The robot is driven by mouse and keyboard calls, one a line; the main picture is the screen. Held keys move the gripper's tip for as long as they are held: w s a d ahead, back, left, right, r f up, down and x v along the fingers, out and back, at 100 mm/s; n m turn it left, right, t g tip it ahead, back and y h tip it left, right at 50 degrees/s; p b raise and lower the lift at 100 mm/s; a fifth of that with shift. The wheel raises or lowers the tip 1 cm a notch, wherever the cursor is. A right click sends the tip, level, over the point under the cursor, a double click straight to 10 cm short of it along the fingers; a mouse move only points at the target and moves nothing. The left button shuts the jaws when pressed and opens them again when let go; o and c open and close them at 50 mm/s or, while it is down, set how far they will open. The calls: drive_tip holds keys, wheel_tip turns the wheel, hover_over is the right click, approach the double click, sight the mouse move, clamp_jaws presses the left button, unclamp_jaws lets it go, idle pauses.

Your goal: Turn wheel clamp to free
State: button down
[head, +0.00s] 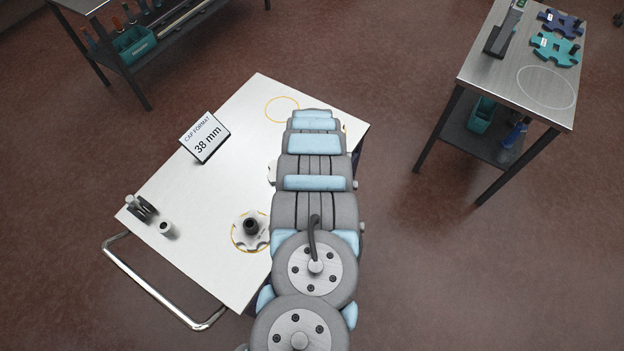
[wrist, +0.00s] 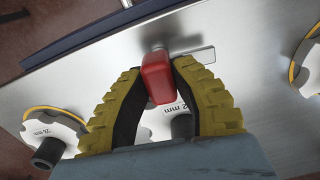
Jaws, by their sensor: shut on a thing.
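In the wrist view my gripper (wrist: 157,82) has its two yellow ribbed fingers shut on a red handle (wrist: 158,72), the only clamp-like part I see. The handle stands at a grey slotted strip (wrist: 196,57) near the edge of the metal top. The fingers hide its sides, and I cannot tell its setting. In the head view my arm covers the gripper and the handle.
The white-topped trolley (head: 215,215) carries a "38 mm" sign (head: 205,137) and a white star wheel (head: 240,231) with a dark hub. In the wrist view star wheels flank the fingers, left (wrist: 55,130) and right (wrist: 308,65). A side table (head: 480,75) stands right.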

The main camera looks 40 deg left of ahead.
drive_tip(key=shift+n, duration=0.6)
drive_tip(key=c, duration=0.8)
unclamp_jaws()
drive_tip(key=shift+c, duration=0.2)
drive_tip(key=shift+r, duration=0.1)
wheel_tip(320, 180, up, 12)
idle(0.5)
